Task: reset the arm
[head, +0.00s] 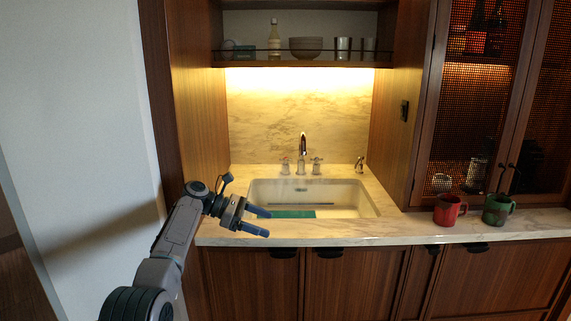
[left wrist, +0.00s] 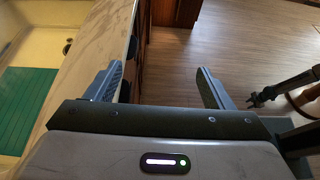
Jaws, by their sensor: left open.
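My left arm comes in from the left in the head view. Its gripper (head: 262,222) is open and empty, in front of the sink and close to the front edge of the counter (head: 350,232). In the left wrist view the two fingers of the left gripper (left wrist: 160,90) stand wide apart with only floor and the counter's front side seen beyond them. My right gripper does not show in the head view. A dark gripper-like part, which looks like my other arm's gripper (left wrist: 262,97), shows at the right edge of the left wrist view; its jaws are too small to read.
The sink (head: 358,203) holds a green mat (head: 294,214). A faucet (head: 303,150) stands behind it. A red mug (head: 447,211) and a green mug (head: 496,209) stand on the counter at right. A shelf (head: 300,64) with bowls and cups is above. Wooden floor (left wrist: 225,45) is open.

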